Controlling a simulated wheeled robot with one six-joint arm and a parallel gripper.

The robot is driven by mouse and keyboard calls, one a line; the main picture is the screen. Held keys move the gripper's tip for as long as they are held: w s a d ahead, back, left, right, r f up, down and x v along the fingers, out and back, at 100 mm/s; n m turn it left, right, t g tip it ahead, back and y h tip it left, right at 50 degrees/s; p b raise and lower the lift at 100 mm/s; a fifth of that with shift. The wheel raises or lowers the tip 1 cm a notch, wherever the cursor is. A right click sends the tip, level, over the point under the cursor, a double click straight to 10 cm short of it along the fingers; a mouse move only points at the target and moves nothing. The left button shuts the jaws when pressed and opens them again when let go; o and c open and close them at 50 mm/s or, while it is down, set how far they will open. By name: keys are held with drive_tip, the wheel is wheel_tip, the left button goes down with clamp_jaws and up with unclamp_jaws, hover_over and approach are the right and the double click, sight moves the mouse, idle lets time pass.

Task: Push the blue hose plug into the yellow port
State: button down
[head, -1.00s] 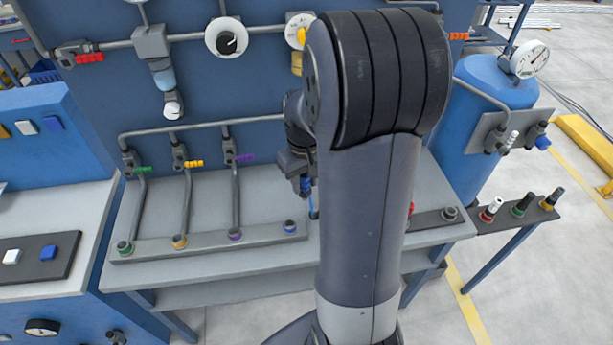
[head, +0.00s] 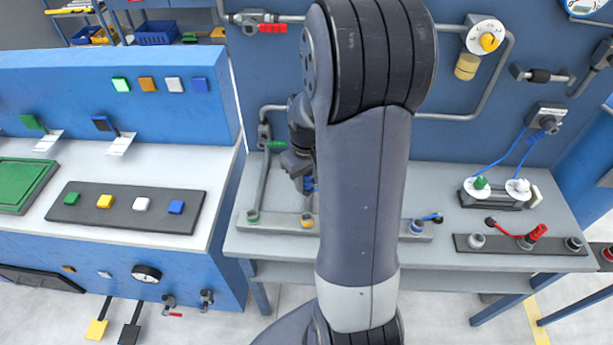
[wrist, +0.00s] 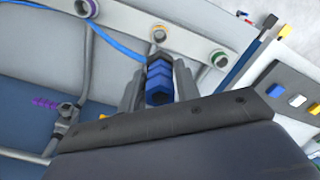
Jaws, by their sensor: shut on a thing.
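My gripper (head: 301,172) is shut on the blue hose plug (head: 309,185). In the wrist view the plug (wrist: 159,82) sits between the two fingers (wrist: 158,88), and its blue hose (wrist: 112,40) trails to the upper left. The yellow port (head: 307,221) is on the grey rail, just below the gripper in the head view. In the wrist view the port (wrist: 158,34) lies just beyond the plug, between the purple and green ports. The plug looks apart from the port; the exact gap cannot be told. My arm hides part of the rail.
The green port (head: 253,217) is left of the yellow one; the purple port (wrist: 84,8) shows in the wrist view. The blue-ringed port (head: 417,227) is right of my arm. A bent pipe (head: 263,180) rises behind the green port. A button console (head: 125,208) stands left.

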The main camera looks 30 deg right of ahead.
wheel_tip(320, 180, down, 9)
drive_tip(key=b, duration=0.7)
drive_tip(key=shift+f, duration=0.25)
idle(0.3)
drive_tip(key=shift+f+b, duration=0.3)
drive_tip(key=shift+b, duration=0.05)
drive_tip(key=shift+f+b, duration=0.9)
drive_tip(key=shift+f, duration=0.25)
idle(0.3)
drive_tip(key=c, duration=1)
unclamp_jaws()
drive_tip(key=shift+o, duration=0.2)
drive_tip(key=shift+r, duration=0.1)
wheel_tip(320, 180, up, 11)
drive_tip(key=shift+f, duration=0.15)
drive_tip(key=shift+f, duration=0.15)
